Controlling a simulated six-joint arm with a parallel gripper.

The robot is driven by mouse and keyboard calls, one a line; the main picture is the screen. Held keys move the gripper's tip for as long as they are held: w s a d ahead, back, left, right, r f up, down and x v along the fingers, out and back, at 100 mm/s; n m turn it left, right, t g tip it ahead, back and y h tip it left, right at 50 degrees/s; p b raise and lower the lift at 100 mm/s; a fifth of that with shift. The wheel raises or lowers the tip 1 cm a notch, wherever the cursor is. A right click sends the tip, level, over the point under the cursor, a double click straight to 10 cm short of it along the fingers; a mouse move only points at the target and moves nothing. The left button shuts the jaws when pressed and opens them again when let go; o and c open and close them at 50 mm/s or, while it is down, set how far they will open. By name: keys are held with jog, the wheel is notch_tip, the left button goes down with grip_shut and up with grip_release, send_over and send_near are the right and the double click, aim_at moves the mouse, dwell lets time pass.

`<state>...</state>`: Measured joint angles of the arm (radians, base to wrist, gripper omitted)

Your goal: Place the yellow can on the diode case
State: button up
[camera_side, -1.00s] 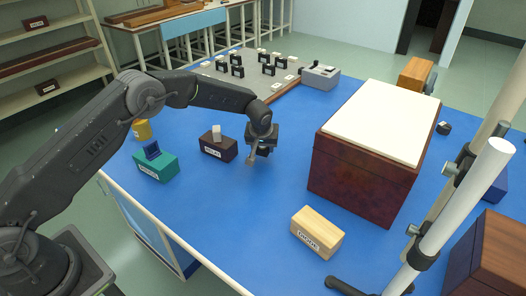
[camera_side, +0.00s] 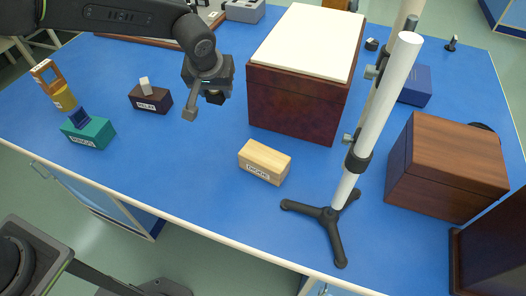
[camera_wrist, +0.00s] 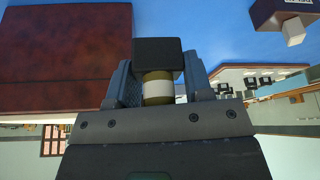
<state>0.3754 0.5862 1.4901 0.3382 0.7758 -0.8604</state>
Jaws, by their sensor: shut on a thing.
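The diode case (camera_side: 264,162) is a pale wooden block with a label, standing on the blue bench top in front of the large dark-red box. Its top is bare. My gripper (camera_side: 203,104) is above the bench, left of the diode case in the side view and apart from it. In the wrist view my gripper (camera_wrist: 160,88) is shut on a short cylinder with dull yellow and white bands, seemingly the yellow can (camera_wrist: 158,92). A black block-like part (camera_wrist: 157,50) covers its far end. In the side view the can is mostly hidden by the fingers.
The large dark-red box (camera_side: 292,105) with a white top stands behind the diode case. A white post on a black tripod (camera_side: 334,213) stands right of it. The relay case (camera_side: 141,101) and a teal case (camera_side: 88,134) stand left. Bench in front of my gripper is clear.

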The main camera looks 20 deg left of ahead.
aim_at(265, 148)
jog(key=shift+s+d+r, duration=0.15)
jog(key=shift+s+d, duration=0.75)
jog(key=shift+s, duration=0.15)
jog(key=d+f, duration=0.2)
jog(key=d, duration=0.1)
jog(key=d+f, duration=0.2)
jog(key=d, duration=0.2)
jog(key=s+d+f, duration=0.1)
jog(key=d+f, duration=0.1)
jog(key=d, duration=0.2)
jog(key=shift+f, duration=0.35)
jog(key=shift+d+f, duration=0.1)
jog(key=shift+f, duration=1.9)
jog(key=shift+f, duration=0.15)
jog(key=o, duration=0.9)
